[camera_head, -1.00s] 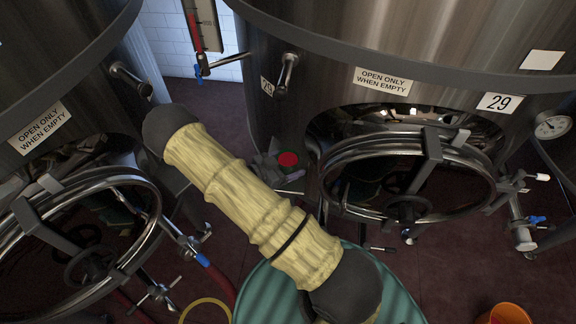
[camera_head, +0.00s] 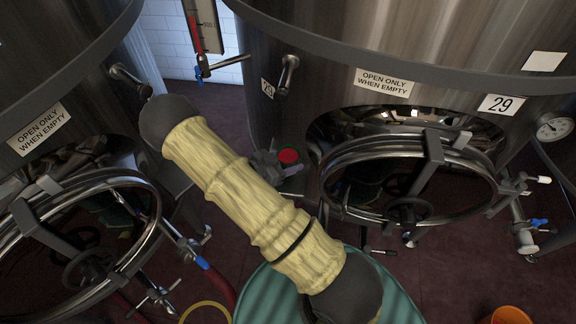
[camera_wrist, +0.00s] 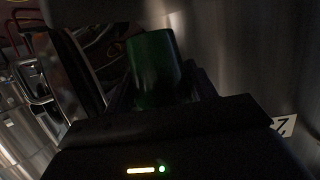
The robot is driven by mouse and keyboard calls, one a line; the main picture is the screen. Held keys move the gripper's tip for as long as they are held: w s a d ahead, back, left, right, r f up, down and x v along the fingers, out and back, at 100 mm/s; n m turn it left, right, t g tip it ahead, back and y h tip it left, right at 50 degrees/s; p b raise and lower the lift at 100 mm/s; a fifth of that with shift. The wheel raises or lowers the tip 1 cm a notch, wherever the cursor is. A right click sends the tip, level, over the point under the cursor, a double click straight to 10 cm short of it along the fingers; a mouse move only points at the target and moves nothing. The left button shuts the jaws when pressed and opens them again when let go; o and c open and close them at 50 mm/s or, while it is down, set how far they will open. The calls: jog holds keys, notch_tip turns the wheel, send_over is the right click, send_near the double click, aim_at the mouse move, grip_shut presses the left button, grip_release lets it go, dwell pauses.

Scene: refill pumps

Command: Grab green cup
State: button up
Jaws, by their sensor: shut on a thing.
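The green cup (camera_wrist: 153,68) stands out in the dark wrist view, between the fingers of my gripper (camera_wrist: 160,92). My gripper is shut on it. In the head view my gripper (camera_head: 272,166) shows small and grey beyond my arm, in front of the middle tank. A round red patch (camera_head: 288,156) shows at the gripper there. I cannot tell whether it belongs to the cup, whose green side is hardly visible in that view. What lies under the cup is hidden.
The steel tank marked 29 (camera_head: 400,45) stands right behind the gripper, with its open round hatch (camera_head: 335,200) at the right. Another tank (camera_head: 50,60) stands at the left. An orange bucket (camera_head: 508,315) is at the bottom right. Dark floor (camera_head: 450,275) is clear between them.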

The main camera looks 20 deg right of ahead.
notch_tip(320, 180, up, 7)
jog(key=shift+r+b, duration=0.15)
jog(key=shift+b, duration=0.3)
dwell(0.4)
